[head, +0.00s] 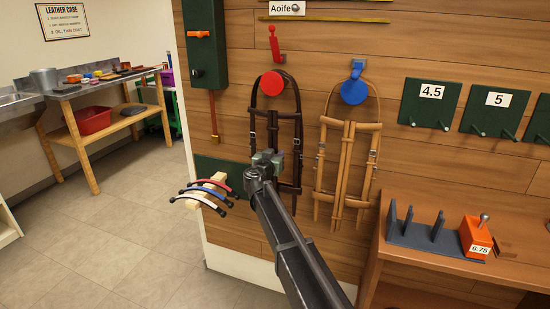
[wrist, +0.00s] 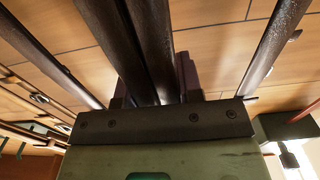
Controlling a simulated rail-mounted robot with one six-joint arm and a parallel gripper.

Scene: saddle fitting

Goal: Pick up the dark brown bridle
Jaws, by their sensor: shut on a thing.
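The dark brown bridle (head: 288,115) hangs on the wooden wall from a round red holder (head: 272,83). My gripper (head: 268,157) is at the bridle's lower middle straps, shut on it. In the wrist view, dark straps of the bridle (wrist: 152,40) run down between the jaws of my gripper (wrist: 155,98). The exact grip is partly hidden behind the gripper body. In the head view, my arm and gripper cover part of the bridle's lower straps.
A tan bridle (head: 348,130) hangs close on the right from a blue holder (head: 353,91). Coloured browbands on a rack (head: 207,188) stick out at the lower left. A green cabinet (head: 204,45) is at the upper left. A wooden bench (head: 400,262) stands at the right.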

